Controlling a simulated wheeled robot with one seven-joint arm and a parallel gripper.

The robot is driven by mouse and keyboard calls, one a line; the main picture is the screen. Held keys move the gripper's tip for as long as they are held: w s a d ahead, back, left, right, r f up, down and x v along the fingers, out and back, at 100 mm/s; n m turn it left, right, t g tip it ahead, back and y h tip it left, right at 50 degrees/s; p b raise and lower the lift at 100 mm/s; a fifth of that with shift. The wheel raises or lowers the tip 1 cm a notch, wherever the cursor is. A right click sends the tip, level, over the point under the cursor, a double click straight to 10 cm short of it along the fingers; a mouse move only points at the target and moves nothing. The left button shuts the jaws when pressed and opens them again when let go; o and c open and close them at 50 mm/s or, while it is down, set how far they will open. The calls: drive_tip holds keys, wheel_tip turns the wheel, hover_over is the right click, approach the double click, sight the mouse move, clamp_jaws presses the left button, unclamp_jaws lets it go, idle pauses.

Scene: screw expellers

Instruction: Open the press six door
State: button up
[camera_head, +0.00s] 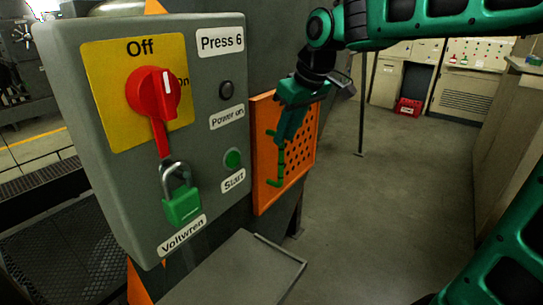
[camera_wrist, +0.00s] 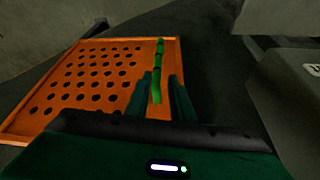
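The press six door (camera_head: 268,188) is an orange panel with rows of round holes, beside the grey Press 6 control box. It looks shut, though its edges are partly hidden. The door also fills the left of the wrist view (camera_wrist: 70,110). A green bar handle (camera_head: 281,165) runs upright on the door. In the wrist view the handle (camera_wrist: 160,55) lies between the two dark green fingers. My gripper (camera_head: 286,138) is at the upper part of the handle, pointing down. In the wrist view my gripper (camera_wrist: 160,78) has its fingers apart, with gaps beside the handle; contact is not clear.
A grey tray-like surface (camera_head: 240,270) lies below. Open floor (camera_head: 390,190) spreads to the right.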

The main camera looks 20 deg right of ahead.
sight(279, 155)
drive_tip(key=x, duration=1)
drive_tip(key=shift+w+d+f, duration=0.1)
drive_tip(key=shift+d+f, duration=0.2)
drive_tip(key=shift+f, duration=0.05)
clamp_jaws()
